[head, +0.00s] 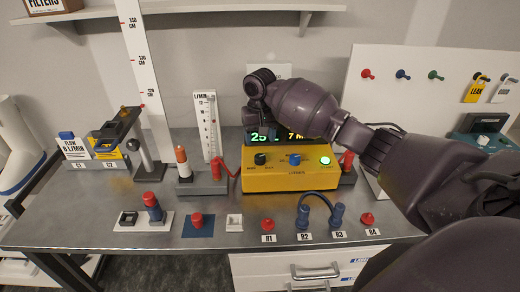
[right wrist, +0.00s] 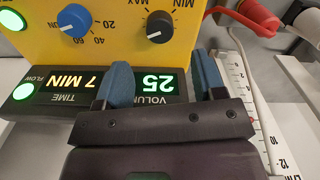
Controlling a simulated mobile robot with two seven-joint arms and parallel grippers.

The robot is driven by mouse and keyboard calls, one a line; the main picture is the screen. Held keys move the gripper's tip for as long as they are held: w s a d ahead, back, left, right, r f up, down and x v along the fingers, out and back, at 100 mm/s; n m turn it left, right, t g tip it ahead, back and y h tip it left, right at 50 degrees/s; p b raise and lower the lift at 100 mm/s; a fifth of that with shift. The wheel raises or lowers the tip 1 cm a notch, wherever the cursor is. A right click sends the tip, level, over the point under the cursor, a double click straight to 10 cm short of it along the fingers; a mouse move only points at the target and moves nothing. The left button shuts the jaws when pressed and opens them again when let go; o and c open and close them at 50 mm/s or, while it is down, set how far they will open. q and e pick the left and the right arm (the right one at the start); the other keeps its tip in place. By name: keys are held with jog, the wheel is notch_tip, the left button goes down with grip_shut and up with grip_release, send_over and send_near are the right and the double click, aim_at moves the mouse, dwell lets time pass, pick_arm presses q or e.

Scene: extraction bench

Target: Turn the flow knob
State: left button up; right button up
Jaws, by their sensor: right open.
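The yellow pump box (head: 290,180) stands on the bench with a black knob (head: 260,159) at left, a blue knob (head: 295,159) and a lit green button (head: 325,160). In the right wrist view, upside down, the black knob (right wrist: 160,27) sits between MIN and MAX marks, and the blue knob (right wrist: 75,20) has a 20-40-60 scale. No name shows beside either knob. My right gripper (right wrist: 162,80) is open and empty, its blue fingertips over the display, apart from both knobs. In the head view my right gripper (head: 256,112) is above and behind the box. My left gripper is not in view.
The display (right wrist: 150,85) reads 25 and 7 MIN. A flow gauge (head: 205,125) stands left of the box, and a card (head: 72,147) reads FLOW 6 L/MIN. Red and blue plugs stand along the bench front. A red-ended hose (head: 230,168) runs beside the box.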

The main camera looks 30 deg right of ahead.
aim_at(260, 157)
jog(key=shift+r, duration=1.75)
jog(key=shift+s, duration=0.1)
